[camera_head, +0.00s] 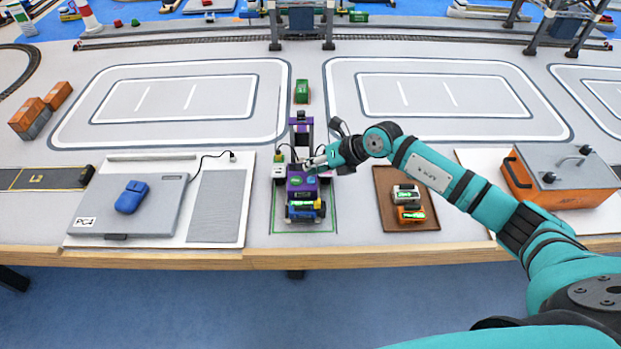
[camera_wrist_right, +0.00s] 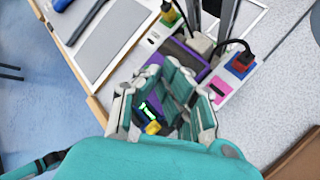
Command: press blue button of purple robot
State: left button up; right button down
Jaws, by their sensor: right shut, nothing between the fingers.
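The small purple robot (camera_head: 294,190) stands on the table near its front edge, inside a green outlined square. On its top face are a green button (camera_head: 296,179) and a blue button (camera_head: 311,181). My right gripper (camera_head: 311,165) is shut and empty. Its fingertips are at the top of the purple robot, close to the blue button; I cannot tell whether they touch it. In the right wrist view my right gripper (camera_wrist_right: 165,92) covers much of the purple robot (camera_wrist_right: 186,58), and the blue button cannot be made out. My left gripper is not in view.
A grey laptop (camera_head: 165,210) with a blue mouse (camera_head: 131,197) lies left of the robot. A brown tray (camera_head: 386,183) with small batteries is to the right. An orange box (camera_head: 540,192) stands farther right.

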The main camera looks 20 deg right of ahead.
aim_at(312, 178)
jog(key=shift+f, duration=0.1)
jog(key=shift+f, duration=0.35)
jog(key=shift+f+b, duration=0.45)
jog(key=shift+b, duration=0.05)
dwell(0.7)
jog(key=shift+r, duration=0.1)
jog(key=shift+r+p, duration=0.8)
jog(key=shift+p, duration=0.05)
notch_tip(312, 178, up, 6)
jog(key=p, duration=0.5)
